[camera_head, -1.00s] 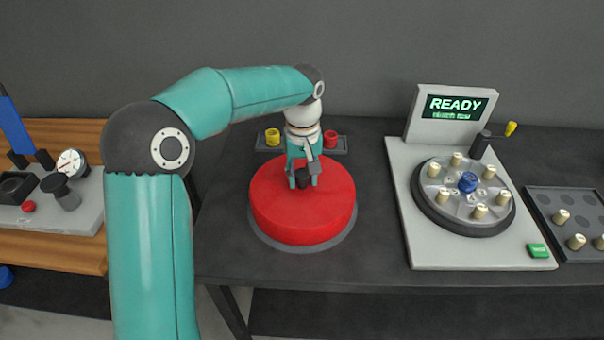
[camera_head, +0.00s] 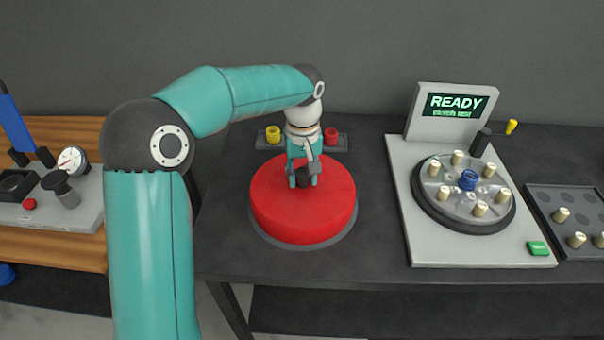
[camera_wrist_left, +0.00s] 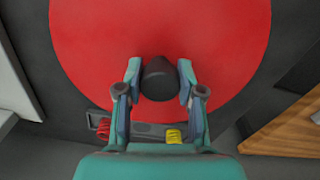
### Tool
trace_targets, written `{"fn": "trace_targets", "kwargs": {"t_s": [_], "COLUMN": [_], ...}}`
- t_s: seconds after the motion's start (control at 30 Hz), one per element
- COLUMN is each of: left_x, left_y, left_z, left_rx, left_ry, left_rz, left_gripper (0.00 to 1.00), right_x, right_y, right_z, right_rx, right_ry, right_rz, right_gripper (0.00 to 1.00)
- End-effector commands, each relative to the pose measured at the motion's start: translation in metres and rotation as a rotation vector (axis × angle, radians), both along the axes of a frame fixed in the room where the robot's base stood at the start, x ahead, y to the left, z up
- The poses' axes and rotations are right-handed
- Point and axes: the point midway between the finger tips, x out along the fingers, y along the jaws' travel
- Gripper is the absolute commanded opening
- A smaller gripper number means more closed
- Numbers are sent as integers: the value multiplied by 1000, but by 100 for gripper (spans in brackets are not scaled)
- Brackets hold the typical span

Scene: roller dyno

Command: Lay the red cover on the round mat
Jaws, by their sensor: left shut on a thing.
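The red cover (camera_head: 302,215) is a wide round drum with a black knob (camera_wrist_left: 160,80) on top. It sits on or just over the grey round mat (camera_head: 312,247), whose rim shows along the cover's front and right edge; I cannot tell whether they touch. My left gripper (camera_head: 303,180) points down at the top of the cover, shut on the knob. In the left wrist view its fingers (camera_wrist_left: 160,84) stand on both sides of the knob. The cover looks level. Most of the mat is hidden under it. My right gripper is not in view.
A small rack with a yellow piece (camera_head: 273,134) and a red piece (camera_head: 331,138) stands behind the cover. At right is a grey machine (camera_head: 430,248) with a READY screen and a rotor, beside a tray of caps (camera_head: 577,200). A wooden bench (camera_head: 85,250) is at left.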

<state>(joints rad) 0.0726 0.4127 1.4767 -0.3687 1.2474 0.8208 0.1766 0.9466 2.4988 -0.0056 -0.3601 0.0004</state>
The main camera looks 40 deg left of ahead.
Motion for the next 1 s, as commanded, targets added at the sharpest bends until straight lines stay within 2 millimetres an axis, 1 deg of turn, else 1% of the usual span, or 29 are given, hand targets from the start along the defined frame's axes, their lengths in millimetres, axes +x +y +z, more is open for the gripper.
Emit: {"fn": "trace_targets", "kwargs": {"t_s": [0.33, 0.37, 0.5, 0.73, 0.8, 0.87, 1.0], "left_x": [0, 0, 0, 0, 0, 0, 0], "left_y": [0, 0, 0, -1, -1, -1, -1], "left_z": [-7, -6, -6, -6, -7, -7, -6], "left_rx": [0, 1, 0, 0, 0, 0, -1], "left_ry": [-1, -2, -1, 0, 1, 1, 1], "left_rz": [0, 0, -1, -1, -2, -1, -1], "left_gripper": [0, 42, 66, 67, 78, 87, 87], "right_x": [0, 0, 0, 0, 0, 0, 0], "right_y": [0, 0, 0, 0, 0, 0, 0], "right_z": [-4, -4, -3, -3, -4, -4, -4], "right_rx": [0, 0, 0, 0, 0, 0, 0], "right_ry": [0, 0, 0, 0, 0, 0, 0], "right_rz": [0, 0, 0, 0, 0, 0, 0], "right_gripper": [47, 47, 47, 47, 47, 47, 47]}}
